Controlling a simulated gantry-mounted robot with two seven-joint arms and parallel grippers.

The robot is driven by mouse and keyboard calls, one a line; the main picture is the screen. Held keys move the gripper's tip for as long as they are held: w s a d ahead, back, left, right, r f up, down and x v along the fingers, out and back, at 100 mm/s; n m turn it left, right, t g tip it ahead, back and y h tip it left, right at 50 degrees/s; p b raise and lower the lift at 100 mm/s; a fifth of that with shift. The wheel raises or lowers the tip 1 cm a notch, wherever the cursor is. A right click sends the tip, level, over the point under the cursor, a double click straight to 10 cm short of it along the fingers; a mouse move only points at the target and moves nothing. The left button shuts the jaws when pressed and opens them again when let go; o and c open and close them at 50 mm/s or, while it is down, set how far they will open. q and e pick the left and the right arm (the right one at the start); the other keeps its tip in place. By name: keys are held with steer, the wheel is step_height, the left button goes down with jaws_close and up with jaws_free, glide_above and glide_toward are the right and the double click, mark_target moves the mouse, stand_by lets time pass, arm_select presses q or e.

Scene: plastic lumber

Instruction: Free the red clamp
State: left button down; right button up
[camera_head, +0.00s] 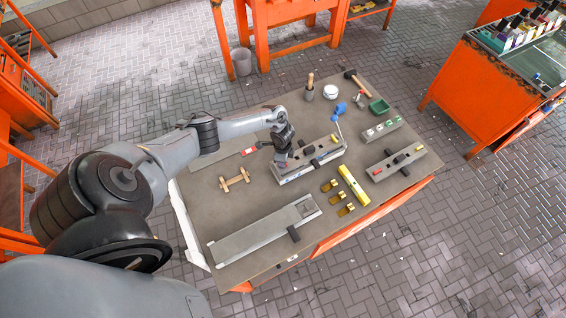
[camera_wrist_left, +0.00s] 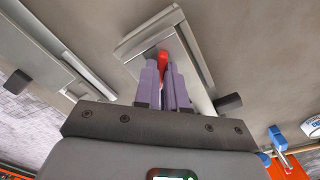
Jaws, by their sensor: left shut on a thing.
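My left gripper (camera_head: 281,157) is over the left end of a grey fixture (camera_head: 312,168) on the table. In the left wrist view its purple fingers (camera_wrist_left: 164,70) are closed around a small red piece, the red clamp (camera_wrist_left: 163,57), at the fixture (camera_wrist_left: 197,45). Most of the clamp is hidden between the fingers, and the gripper covers it in the head view. I cannot tell if the clamp still touches the fixture. A black knob (camera_head: 309,150) and a yellow clamp (camera_head: 334,138) are farther right on the fixture. My right gripper is not in view.
A second fixture (camera_head: 396,163) with red and yellow ends stands right. A yellow bar (camera_head: 353,184) and several brass pieces lie in front. A long grey plate (camera_head: 262,238) is at the near side, a wooden piece (camera_head: 235,180) at left. A blue-headed tool (camera_head: 339,111) stands behind.

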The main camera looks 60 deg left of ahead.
arm_select(q)
steer(key=shift+r+n+p, duration=0.1)
steer(key=shift+n+p, duration=0.65)
steer(key=shift+n, duration=0.35)
steer(key=shift+n+p, duration=0.55)
steer(key=shift+n, duration=0.65)
steer(key=n, duration=0.4)
steer(key=c, duration=1)
jaws_free()
steer(key=shift+c, duration=0.2)
